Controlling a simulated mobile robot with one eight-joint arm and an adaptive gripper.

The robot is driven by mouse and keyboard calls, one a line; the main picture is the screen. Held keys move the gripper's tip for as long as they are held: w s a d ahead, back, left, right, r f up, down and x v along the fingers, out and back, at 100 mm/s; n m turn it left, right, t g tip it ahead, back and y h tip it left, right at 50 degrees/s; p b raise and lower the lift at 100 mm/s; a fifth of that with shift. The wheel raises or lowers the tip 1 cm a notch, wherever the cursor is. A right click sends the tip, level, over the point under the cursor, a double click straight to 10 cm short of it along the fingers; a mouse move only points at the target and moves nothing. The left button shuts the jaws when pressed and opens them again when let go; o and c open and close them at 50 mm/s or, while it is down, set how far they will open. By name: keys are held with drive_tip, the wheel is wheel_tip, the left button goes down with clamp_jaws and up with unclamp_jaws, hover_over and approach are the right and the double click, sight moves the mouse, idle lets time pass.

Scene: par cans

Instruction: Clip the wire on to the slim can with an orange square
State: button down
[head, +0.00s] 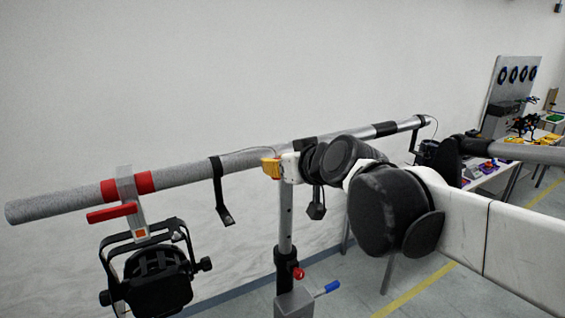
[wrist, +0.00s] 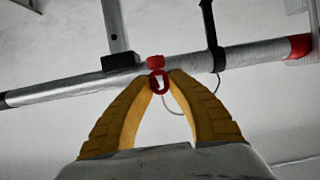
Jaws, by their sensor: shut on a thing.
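The black can (head: 158,282) hangs at the left from a silver clamp with a red handle. A small orange square (head: 141,234) shows on its clamp. My gripper (head: 270,167) has yellow fingers and is at the middle of the pipe, right of this can. In the wrist view, my gripper (wrist: 160,76) is shut on a red clip (wrist: 159,83). A thin wire (wrist: 178,111) loops from near the clip towards the black strap. The can body is not in the wrist view, and the clip is hidden in the head view.
A long silver pipe (head: 185,174) runs across on an upright stand (head: 285,220). A black strap (head: 217,185) hangs between can and gripper. Another dark fixture (head: 428,151) hangs at the far right end. Tables with objects stand at right.

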drive_tip(key=shift+f+b, duration=0.45)
drive_tip(key=shift+f, duration=0.2)
drive_tip(key=shift+f+b, duration=0.45)
drive_tip(key=shift+f, duration=0.25)
drive_tip(key=shift+f+b, duration=0.75)
drive_tip(key=shift+f, duration=0.25)
drive_tip(key=shift+f+b, duration=0.5)
drive_tip(key=shift+f, duration=0.2)
drive_tip(key=shift+f+b, duration=0.45)
drive_tip(key=shift+f, duration=0.15)
drive_tip(key=shift+s+a+f+b, duration=0.15)
drive_tip(key=shift+s+a, duration=1.4)
drive_tip(key=shift+a, duration=2.05)
drive_tip(key=shift+s+a+b, duration=0.15)
drive_tip(key=shift+s+a, duration=1.45)
drive_tip(key=shift+a, duration=1.95)
drive_tip(key=shift+s+a+f+b, duration=0.15)
drive_tip(key=shift+s+a, duration=1.4)
drive_tip(key=shift+a, duration=2.05)
drive_tip(key=shift+r, duration=0.1)
drive_tip(key=shift+f, duration=0.2)
